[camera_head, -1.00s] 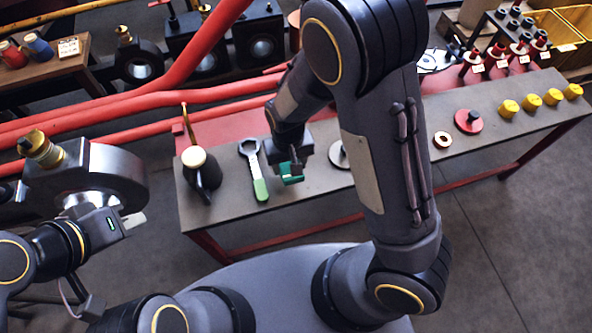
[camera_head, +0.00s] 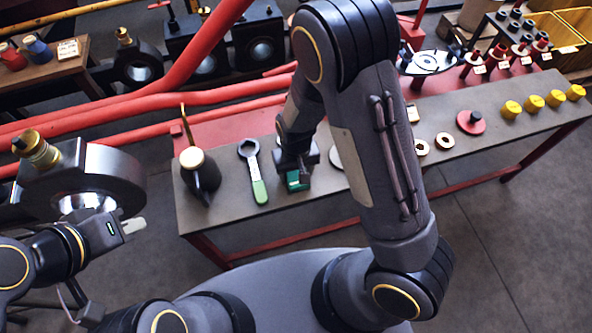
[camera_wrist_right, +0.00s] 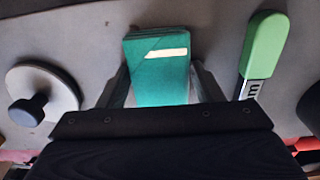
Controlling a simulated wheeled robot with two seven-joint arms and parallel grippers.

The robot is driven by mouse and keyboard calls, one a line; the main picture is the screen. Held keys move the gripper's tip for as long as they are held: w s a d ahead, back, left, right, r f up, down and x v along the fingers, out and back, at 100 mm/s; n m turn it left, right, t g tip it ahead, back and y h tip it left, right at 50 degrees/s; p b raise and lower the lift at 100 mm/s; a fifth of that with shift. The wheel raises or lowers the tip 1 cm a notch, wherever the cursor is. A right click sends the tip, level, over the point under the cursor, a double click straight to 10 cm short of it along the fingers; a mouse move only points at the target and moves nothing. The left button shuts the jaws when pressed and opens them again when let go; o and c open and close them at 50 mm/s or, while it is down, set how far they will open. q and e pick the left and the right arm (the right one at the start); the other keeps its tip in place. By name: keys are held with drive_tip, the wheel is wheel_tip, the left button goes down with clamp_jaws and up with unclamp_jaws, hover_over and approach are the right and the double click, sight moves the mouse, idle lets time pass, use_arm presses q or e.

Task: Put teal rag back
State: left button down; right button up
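The teal rag (camera_head: 298,180) is a small folded block with a pale label at the grey bench's front, right of the green-handled wrench. In the right wrist view the rag (camera_wrist_right: 160,70) sits between my right gripper's (camera_wrist_right: 160,85) two fingers, which press against its sides. In the head view my right gripper (camera_head: 297,168) points down at the bench with the rag at its tips. Whether the rag rests on the bench is hard to tell. My left gripper (camera_head: 133,225) is at the left, away from the bench, beside a large grey metal housing; its finger opening is unclear.

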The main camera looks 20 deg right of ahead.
sight(296, 172)
drive_tip(key=o, duration=0.3)
drive_tip(key=shift+r, duration=0.2)
wheel_tip(296, 172, up, 11)
drive_tip(key=p, duration=0.3)
drive_tip(key=s+d+r+m+t+y, duration=0.1)
drive_tip(key=s+d+r, duration=0.3)
drive_tip(key=s+r, duration=0.4)
drive_tip(key=s+d+r+m+t+y, duration=0.1)
drive_tip(key=s+d+r+t, duration=0.3)
drive_tip(key=s+r, duration=0.4)
drive_tip(key=shift+d+r+t+y, duration=0.35)
drive_tip(key=shift+d+y, duration=0.25)
drive_tip(key=shift+y, duration=0.3)
drive_tip(key=shift+s, duration=0.1)
